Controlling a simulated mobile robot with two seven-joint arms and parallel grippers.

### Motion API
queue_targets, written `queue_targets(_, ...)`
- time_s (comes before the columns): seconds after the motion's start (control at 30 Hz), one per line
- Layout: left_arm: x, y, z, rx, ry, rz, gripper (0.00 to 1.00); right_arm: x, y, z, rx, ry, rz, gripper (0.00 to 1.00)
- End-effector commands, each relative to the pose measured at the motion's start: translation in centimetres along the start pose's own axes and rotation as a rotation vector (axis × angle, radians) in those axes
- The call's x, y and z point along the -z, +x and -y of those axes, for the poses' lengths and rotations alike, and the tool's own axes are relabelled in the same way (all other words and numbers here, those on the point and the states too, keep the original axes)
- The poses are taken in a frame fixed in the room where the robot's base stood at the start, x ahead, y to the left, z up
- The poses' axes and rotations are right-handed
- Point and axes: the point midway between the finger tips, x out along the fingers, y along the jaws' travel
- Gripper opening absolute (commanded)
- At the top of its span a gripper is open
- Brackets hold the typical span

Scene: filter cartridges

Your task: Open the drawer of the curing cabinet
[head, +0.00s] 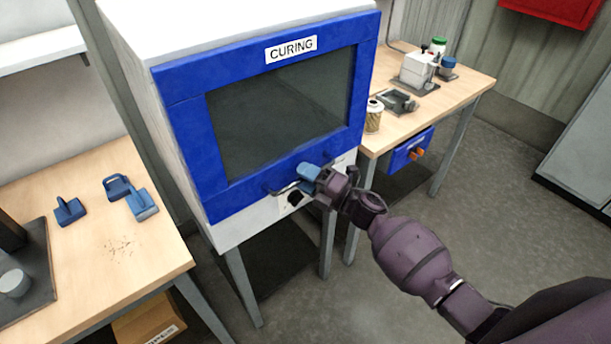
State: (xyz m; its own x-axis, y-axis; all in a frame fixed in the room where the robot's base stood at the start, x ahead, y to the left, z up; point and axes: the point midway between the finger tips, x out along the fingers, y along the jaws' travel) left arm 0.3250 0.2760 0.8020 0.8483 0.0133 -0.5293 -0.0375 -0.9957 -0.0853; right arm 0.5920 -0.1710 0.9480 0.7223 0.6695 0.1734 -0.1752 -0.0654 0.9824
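The curing cabinet (135,70) is a white box on legs with a sign reading CURING. Its blue front (185,130) frames a dark window and looks flush with the body, with no open gap visible. A dark bar handle (273,191) shows low on this front, its right part hidden by my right gripper (300,187). The gripper is at the handle, close to the front; whether it touches or grips the bar I cannot tell. A small blue piece (309,172) sits at the gripper; what it is stays unclear. My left gripper is not in view.
A wooden table (150,260) at left carries several blue parts (142,204) and a dark stand. A workbench (455,85) at right holds a filter cartridge (373,116), containers and a tray, with a blue drawer (409,152) beneath. The floor (480,190) at right is clear.

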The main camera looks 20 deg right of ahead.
Motion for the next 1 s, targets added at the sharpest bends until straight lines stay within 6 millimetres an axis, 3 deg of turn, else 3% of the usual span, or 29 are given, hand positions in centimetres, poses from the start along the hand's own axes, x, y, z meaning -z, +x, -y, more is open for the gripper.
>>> queue_targets(0.23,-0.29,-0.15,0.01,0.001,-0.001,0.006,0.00,0.01,0.06,0.00,0.000,0.000,0.000,0.39)
queue_targets(0.5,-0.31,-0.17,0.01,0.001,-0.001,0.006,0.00,0.01,0.04,0.00,0.000,0.000,0.000,0.00)
queue_targets(1.0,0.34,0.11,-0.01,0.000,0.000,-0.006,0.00,0.10,-0.22,0.04,0.002,0.001,0.000,0.00)
